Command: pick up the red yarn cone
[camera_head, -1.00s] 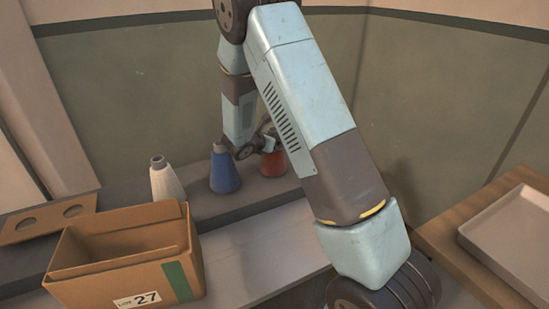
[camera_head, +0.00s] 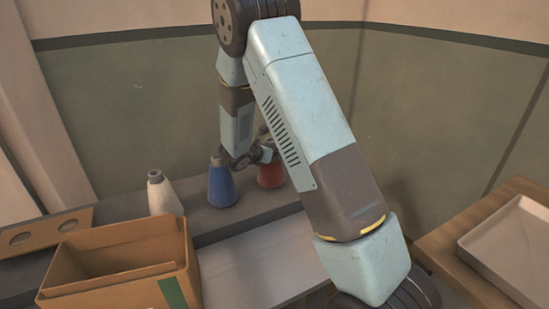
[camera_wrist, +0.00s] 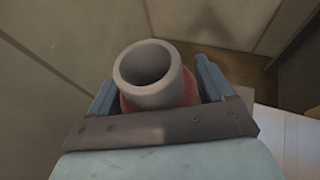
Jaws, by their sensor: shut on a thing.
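The red yarn cone (camera_head: 270,177) stands at the back of the grey ledge, to the right of the blue cone, partly hidden by my arm. My gripper (camera_head: 265,154) is at its top in the head view. In the wrist view my gripper (camera_wrist: 157,88) has one blue finger on each side of the cone and is shut on it. The cone's pale grey hollow tip (camera_wrist: 148,75) faces the wrist camera, with red yarn (camera_wrist: 189,97) showing below it. I cannot tell whether its base touches the ledge.
The blue cone (camera_head: 222,186) stands close on the left, a cream cone (camera_head: 163,194) farther left. A cardboard box (camera_head: 120,277) is in front, beside a board with holes (camera_head: 42,234). A shallow tray (camera_head: 512,238) lies on a wooden surface at right. The wall is close behind.

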